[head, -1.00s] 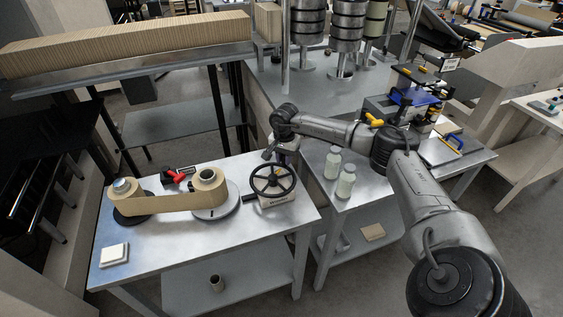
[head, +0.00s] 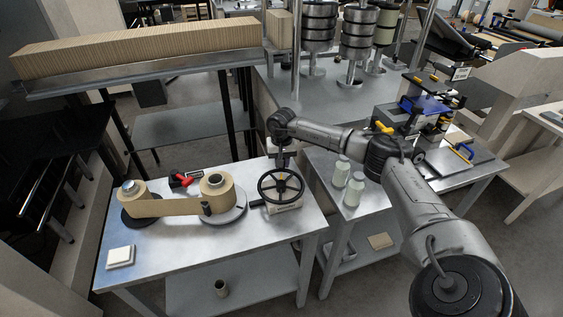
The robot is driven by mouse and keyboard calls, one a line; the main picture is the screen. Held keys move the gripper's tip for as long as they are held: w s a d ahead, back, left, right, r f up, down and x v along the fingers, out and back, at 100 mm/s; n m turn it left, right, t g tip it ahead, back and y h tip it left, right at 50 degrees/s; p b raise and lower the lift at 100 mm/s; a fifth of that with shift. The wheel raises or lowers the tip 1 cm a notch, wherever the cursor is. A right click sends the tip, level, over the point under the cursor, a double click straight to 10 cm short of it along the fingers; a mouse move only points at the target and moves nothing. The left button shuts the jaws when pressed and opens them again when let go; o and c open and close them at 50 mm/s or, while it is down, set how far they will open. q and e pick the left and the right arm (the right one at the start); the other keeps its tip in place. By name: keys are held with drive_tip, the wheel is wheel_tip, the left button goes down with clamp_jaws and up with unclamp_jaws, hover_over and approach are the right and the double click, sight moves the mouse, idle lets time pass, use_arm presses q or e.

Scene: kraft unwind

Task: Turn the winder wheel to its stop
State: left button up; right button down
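The winder wheel (head: 281,199) is a dark spoked handwheel on a pale block (head: 285,208) at the right of the near steel table. My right gripper (head: 281,162) points down at the far side of the wheel's rim. Its fingers are small and dark here, so I cannot tell whether they are shut or touch the rim. A kraft paper strip (head: 167,208) runs between a small roll on the left (head: 131,190) and a larger roll (head: 217,190) on a grey disc (head: 236,213). My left gripper is not in view.
A red and black tool (head: 181,180) lies behind the strip. A white block (head: 120,256) sits at the table's front left. Two pale bottles (head: 341,172) (head: 354,189) stand right of the wheel, below my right forearm. The table front is clear.

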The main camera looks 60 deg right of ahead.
idle(0.4)
drive_tip(key=c, duration=1)
unclamp_jaws()
drive_tip(key=shift+o, duration=0.2)
drive_tip(key=shift+r, duration=0.2)
wheel_tip(320, 180, up, 14)
drive_tip(key=p, duration=0.2)
drive_tip(key=shift+f, duration=0.25)
